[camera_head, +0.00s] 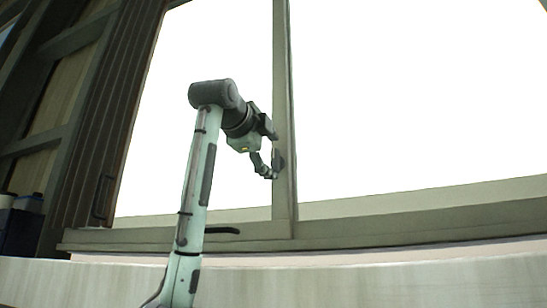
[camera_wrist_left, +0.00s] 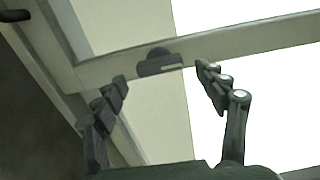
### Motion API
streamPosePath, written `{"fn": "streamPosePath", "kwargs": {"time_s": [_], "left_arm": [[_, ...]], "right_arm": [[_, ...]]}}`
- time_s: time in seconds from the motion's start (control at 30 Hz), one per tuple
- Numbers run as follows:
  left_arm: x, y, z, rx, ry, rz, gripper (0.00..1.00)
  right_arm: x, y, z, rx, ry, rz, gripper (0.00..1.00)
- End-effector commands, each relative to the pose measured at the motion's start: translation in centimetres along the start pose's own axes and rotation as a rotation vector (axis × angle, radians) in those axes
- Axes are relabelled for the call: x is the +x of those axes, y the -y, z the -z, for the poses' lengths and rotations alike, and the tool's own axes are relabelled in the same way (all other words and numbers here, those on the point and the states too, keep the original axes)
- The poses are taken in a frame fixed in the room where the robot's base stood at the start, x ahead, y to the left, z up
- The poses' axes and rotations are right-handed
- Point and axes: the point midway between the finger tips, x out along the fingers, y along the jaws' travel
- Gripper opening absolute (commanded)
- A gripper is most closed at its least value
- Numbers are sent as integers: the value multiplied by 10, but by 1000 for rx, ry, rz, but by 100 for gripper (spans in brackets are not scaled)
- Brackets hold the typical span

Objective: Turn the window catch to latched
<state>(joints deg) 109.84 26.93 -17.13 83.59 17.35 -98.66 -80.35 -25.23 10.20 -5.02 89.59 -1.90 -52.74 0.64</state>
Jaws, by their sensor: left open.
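The window catch (camera_head: 279,160) is a small dark piece on the pale upright bar of the window. In the left wrist view the catch (camera_wrist_left: 158,63) is a dark rounded shape with a light slot or strip, seated on the bar. My left gripper (camera_head: 271,152) is at the bar, close to the catch. In the left wrist view its open fingers (camera_wrist_left: 163,77) stand to either side of the catch, with nothing between them gripped. I cannot tell whether a finger touches the catch. My right gripper is in neither view.
The window's bottom rail (camera_head: 370,231) and a pale ledge (camera_head: 400,280) run below. A dark handle (camera_head: 222,230) sits on the rail behind my arm. A dark slatted shutter (camera_head: 105,120) stands left, with a dark box (camera_head: 20,230) beside it. The bright panes show no objects.

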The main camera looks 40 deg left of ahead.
Motion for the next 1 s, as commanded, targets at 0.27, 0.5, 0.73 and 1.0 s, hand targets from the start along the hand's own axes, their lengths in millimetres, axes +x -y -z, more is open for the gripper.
{"fn": "streamPosePath", "kwargs": {"time_s": [0.27, 0.5, 0.73, 1.0], "left_arm": [[-61, 1, 0, 1, 0, 5, 72], [-95, 0, 0, 2, 0, 1, 72], [-102, -1, 0, 1, 1, -1, 72], [-99, -1, 0, 1, 1, -2, 72]], "right_arm": [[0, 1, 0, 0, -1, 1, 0], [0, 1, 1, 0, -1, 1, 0], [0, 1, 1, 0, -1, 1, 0], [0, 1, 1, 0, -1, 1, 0]]}}
